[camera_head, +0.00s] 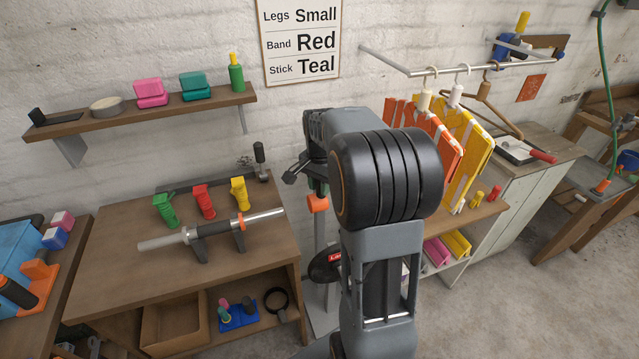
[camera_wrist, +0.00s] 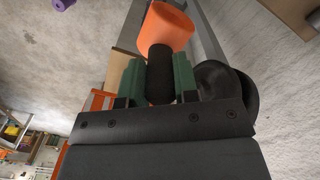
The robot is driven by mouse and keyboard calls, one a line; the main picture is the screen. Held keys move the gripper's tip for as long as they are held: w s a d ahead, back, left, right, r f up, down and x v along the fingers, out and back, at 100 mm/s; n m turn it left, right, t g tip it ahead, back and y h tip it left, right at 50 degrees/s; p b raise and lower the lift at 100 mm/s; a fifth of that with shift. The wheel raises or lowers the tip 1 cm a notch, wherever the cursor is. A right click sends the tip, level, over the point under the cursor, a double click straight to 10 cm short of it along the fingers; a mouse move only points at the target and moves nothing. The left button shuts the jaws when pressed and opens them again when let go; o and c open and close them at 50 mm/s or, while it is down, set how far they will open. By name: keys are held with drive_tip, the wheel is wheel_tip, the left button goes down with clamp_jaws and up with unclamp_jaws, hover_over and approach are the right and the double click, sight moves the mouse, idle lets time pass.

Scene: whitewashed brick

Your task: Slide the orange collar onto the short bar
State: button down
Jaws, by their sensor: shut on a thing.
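My gripper (camera_head: 320,187) is to the right of the wooden table in the head view, partly hidden by my arm. In the wrist view its green fingers (camera_wrist: 159,80) are shut on a dark ribbed stem (camera_wrist: 160,62). The orange collar (camera_wrist: 168,25), a round hollow piece, is at the stem's far end. The collar also shows just below my gripper in the head view (camera_head: 317,203). The short bar (camera_head: 266,216), silvery metal, lies horizontally across two dark supports on the table. The collar is apart from it, off its right end. An orange ring shows on the bar near the right support.
Green, red and yellow clamp-like pieces (camera_head: 204,202) stand behind the bar. A grey upright post shows below the collar, with a dark disc (camera_head: 325,264) beside it. The wooden table (camera_head: 120,270) is clear at its front left. A hanging rail (camera_head: 385,58) is at right.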

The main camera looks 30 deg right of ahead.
drive_tip(key=shift+w+a, duration=0.2)
drive_tip(key=shift+a, duration=0.7)
drive_tip(key=shift+w+a, duration=0.15)
drive_tip(key=shift+a, duration=0.7)
drive_tip(key=shift+w+a, duration=0.2)
drive_tip(key=shift+a, duration=0.7)
drive_tip(key=shift+a, duration=0.1)
drive_tip(key=shift+w+a+p, duration=0.2)
drive_tip(key=shift+w+a, duration=0.25)
drive_tip(key=shift+a, duration=1.55)
drive_tip(key=shift+w+a+p, duration=0.25)
drive_tip(key=shift+w+a, duration=0.15)
drive_tip(key=shift+a, duration=1.55)
drive_tip(key=shift+w+a+p, duration=0.2)
drive_tip(key=shift+w+a, duration=0.25)
drive_tip(key=shift+a, duration=1.55)
drive_tip(key=c, duration=0.8)
unclamp_jaws()
drive_tip(key=shift+r, duration=0.1)
wheel_tip(320, 180, up, 14)
drive_tip(key=shift+f, duration=0.2)
